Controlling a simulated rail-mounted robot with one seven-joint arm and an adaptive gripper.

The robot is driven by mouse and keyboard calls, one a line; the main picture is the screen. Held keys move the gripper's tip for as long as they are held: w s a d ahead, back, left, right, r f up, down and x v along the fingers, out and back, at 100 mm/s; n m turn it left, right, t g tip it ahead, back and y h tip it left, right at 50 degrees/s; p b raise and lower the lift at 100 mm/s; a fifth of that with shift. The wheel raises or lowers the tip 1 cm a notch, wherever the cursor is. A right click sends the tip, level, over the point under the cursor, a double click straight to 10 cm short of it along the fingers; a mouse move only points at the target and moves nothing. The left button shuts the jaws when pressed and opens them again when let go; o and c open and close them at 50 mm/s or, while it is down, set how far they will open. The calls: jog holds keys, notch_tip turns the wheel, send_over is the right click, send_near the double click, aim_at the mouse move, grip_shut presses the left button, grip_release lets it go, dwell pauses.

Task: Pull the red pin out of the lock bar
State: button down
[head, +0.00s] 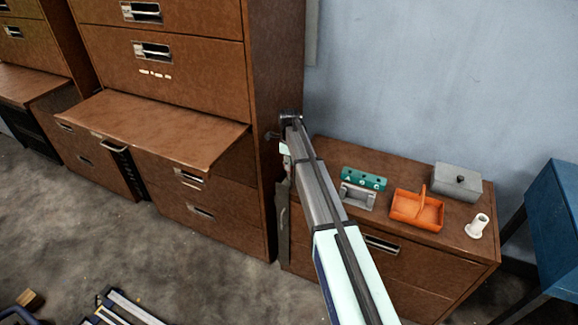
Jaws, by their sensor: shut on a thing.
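My gripper (288,118) is at the right side of the tall brown cabinet (275,60), at the far end of my outstretched arm. It is small and dark in this view, and its fingertips are hard to make out. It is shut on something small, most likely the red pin. No red shows at the jaws, so the pin itself is hidden. A narrow dark upright bar (283,222), perhaps the lock bar, shows by the cabinet's lower right edge. My arm hides part of this area.
A brown shelf (160,128) juts out from the tall cabinet. A low cabinet (455,245) at right bears a green block (363,179), a grey holder (357,197), an orange tray (416,222), a grey box (456,180) and a white spool (477,226). A blue cabinet stands far right.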

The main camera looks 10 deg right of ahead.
jog(key=shift+r+p, duration=0.85)
jog(key=shift+r, duration=1.35)
